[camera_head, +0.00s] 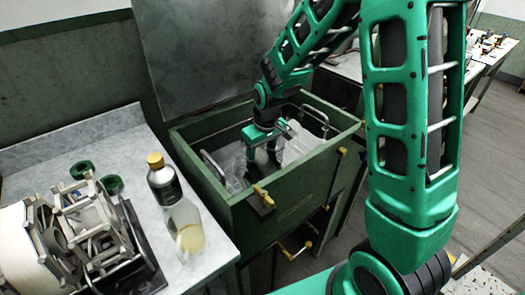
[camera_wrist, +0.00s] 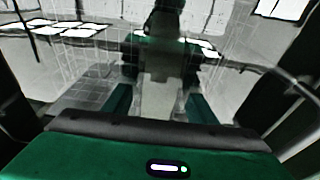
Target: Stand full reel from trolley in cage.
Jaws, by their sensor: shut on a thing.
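My gripper (camera_head: 261,156) reaches down into an open green chest (camera_head: 283,203). In the wrist view its green fingers stand on both sides of a pale grey thing (camera_wrist: 160,97), and it is shut on that thing. I cannot tell for certain what the thing is. A white-wound reel (camera_head: 22,250) and a pale slatted reel frame (camera_head: 92,225) are on the grey counter at the left. Clear or pale framed walls (camera_head: 232,165) show inside the chest around my gripper; I cannot tell whether they are the cage. No trolley can be made out clearly.
A bottle with a yellow cap (camera_head: 180,215) stands on the counter (camera_head: 85,140) close to the chest. Two green rings (camera_head: 82,170) lie behind the reels. A metal lid (camera_head: 205,50) stands open behind the chest. Yellow-handled taps (camera_head: 262,195) stick out at its front.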

